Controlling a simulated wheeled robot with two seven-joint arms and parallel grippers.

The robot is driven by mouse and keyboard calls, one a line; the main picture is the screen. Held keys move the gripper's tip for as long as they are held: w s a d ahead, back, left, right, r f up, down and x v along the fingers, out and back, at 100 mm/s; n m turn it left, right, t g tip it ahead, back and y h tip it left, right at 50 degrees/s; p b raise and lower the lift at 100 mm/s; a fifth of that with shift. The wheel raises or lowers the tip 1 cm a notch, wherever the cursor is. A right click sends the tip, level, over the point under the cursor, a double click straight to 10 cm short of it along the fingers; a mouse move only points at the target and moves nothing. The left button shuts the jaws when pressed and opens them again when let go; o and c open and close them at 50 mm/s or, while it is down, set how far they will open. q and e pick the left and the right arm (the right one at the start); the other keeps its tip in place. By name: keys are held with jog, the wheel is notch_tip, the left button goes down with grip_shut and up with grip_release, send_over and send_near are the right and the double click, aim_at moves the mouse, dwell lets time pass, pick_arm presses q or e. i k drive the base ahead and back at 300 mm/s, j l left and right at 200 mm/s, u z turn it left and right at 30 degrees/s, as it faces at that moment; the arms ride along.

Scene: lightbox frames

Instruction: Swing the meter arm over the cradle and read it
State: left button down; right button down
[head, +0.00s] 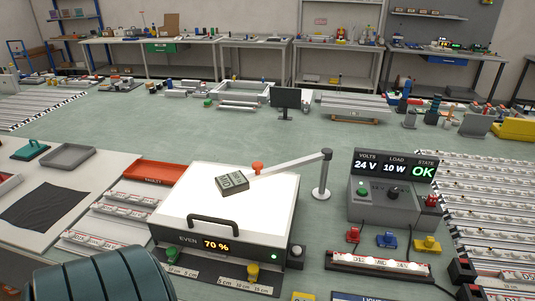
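The meter arm (292,164) is a pale bar on an upright post (321,182) at the right of a white-topped box. It reaches left over the white top (254,205). At its far end is a dark meter head (232,181) with a small screen too small to read surely. An orange knob (257,167) stands beside the head. The box front shows a display (205,243) reading EVEN 70 % and a black handle (226,224). No part is clearly marked as the cradle. Neither gripper is in view.
A grey power unit (385,208) on the right reads 24 V, 10 W, OK. An LED strip fixture (380,263) lies before it. A red tray (153,171) and strip rows (492,215) flank the box. A dark ribbed cylinder, probably my arm, fills the lower left.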

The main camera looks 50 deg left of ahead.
aim_at(233, 183)
jog(key=l+u, duration=0.1)
jog(key=u, duration=1.6)
